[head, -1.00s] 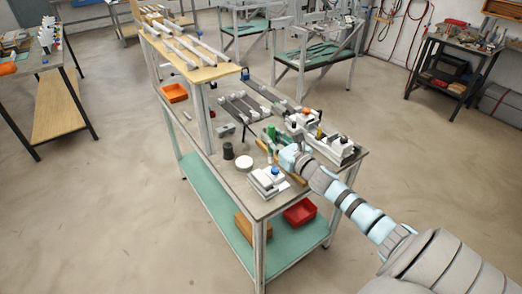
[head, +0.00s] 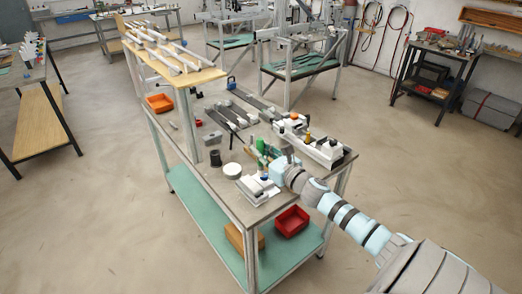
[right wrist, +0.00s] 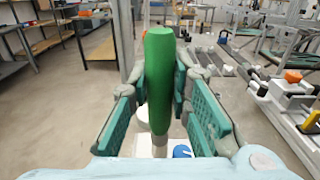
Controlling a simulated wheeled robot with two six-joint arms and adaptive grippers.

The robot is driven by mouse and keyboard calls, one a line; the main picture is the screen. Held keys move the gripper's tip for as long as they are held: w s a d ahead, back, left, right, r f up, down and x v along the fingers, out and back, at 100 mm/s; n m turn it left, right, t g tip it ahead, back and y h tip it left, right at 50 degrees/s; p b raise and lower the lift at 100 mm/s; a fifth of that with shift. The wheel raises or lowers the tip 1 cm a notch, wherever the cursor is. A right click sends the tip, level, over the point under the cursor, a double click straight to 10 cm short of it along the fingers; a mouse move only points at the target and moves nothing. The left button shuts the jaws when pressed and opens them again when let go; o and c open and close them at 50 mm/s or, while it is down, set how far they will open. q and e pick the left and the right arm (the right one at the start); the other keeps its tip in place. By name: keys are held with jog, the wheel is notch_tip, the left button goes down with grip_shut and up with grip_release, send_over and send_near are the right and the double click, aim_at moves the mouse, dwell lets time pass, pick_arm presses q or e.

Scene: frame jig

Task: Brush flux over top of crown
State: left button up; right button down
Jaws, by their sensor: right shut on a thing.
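My right gripper (head: 268,160) is over the bench (head: 243,211), shut on a green-handled tool, likely the flux brush (right wrist: 159,70). In the right wrist view the handle stands upright between the green finger pads (right wrist: 160,110), with a paler, narrower part below it. Its lower tip is hidden. A white jig block (head: 327,151) with dark and coloured fittings stands to the right of the gripper in the head view. I cannot tell which part is the crown. My left gripper is not in view.
A white block with a blue knob (head: 258,190), a round white lid (head: 232,170) and a dark cylinder (head: 215,158) stand close to the gripper. Grey rails (head: 228,116) lie behind. A red bin (head: 292,221) is on the lower shelf.

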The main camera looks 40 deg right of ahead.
aim_at(263, 142)
notch_tip(263, 142, down, 4)
jog(key=b, duration=0.2)
jog(key=shift+r+b, duration=0.2)
jog(key=shift+b, duration=0.2)
jog(key=shift+f+b, duration=0.35)
jog(key=shift+f, duration=0.25)
jog(key=shift+a+r, duration=0.2)
jog(key=shift+a, duration=0.1)
jog(key=shift+d+f, duration=0.3)
notch_tip(263, 142, up, 3)
jog(key=shift+d+f+p, duration=0.1)
jog(key=shift+p, duration=0.9)
notch_tip(263, 142, up, 6)
jog(key=p, duration=0.5)
jog(key=shift+f, duration=0.15)
